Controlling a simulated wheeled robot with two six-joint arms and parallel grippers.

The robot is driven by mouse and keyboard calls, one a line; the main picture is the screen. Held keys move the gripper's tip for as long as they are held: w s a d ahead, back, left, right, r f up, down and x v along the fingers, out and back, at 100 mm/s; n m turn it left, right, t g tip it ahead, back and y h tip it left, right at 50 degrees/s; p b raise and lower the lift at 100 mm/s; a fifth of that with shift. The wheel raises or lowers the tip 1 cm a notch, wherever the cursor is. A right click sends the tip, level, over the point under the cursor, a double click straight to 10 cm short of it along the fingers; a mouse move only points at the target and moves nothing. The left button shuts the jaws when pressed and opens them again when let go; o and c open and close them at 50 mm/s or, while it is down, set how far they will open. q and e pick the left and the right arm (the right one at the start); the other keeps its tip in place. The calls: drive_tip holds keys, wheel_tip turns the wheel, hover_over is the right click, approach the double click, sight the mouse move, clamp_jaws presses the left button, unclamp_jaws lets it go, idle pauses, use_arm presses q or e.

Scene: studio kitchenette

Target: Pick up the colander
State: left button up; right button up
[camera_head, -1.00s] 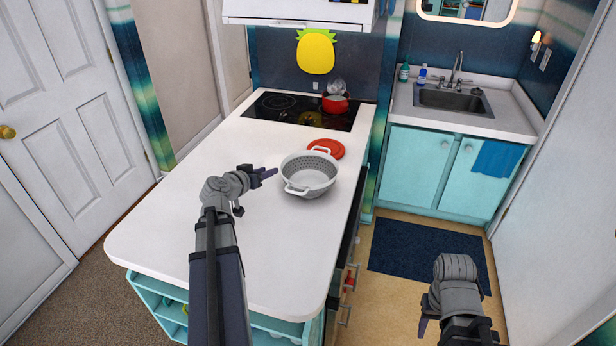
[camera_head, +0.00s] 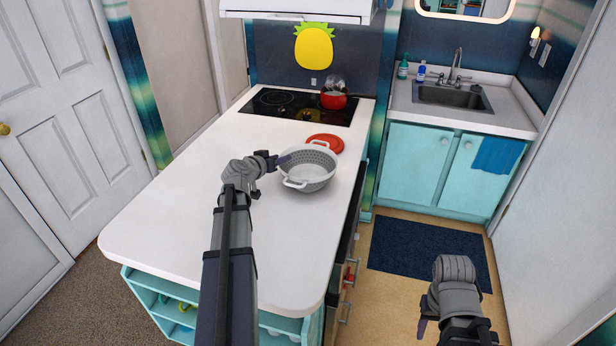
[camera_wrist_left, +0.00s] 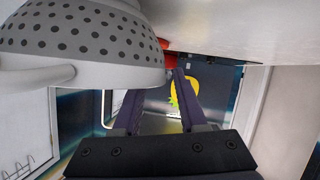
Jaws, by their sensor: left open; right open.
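The colander (camera_head: 309,176) is a light grey bowl with many holes and two loop handles. It stands upright on the white counter (camera_head: 190,200). My left gripper (camera_head: 280,160) is open at the colander's left rim in the head view. In the left wrist view the colander (camera_wrist_left: 80,38) fills the upper left, and the open fingers of my left gripper (camera_wrist_left: 158,100) are close to its rim. I cannot tell whether they touch it. My right gripper (camera_head: 424,318) is open and empty, low over the floor at the right, partly hidden by its own wrist.
A red lid (camera_head: 325,142) lies just behind the colander. A red pot (camera_head: 334,99) stands on the black cooktop (camera_head: 290,108) at the far end. The counter's left and front are clear. A sink (camera_head: 450,95) is at the back right, with a dark mat (camera_head: 425,250) on the floor.

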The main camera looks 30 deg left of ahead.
use_arm(q)
drive_tip(key=x, duration=0.3)
drive_tip(key=shift+b, duration=0.4)
clamp_jaws()
idle(1.0)
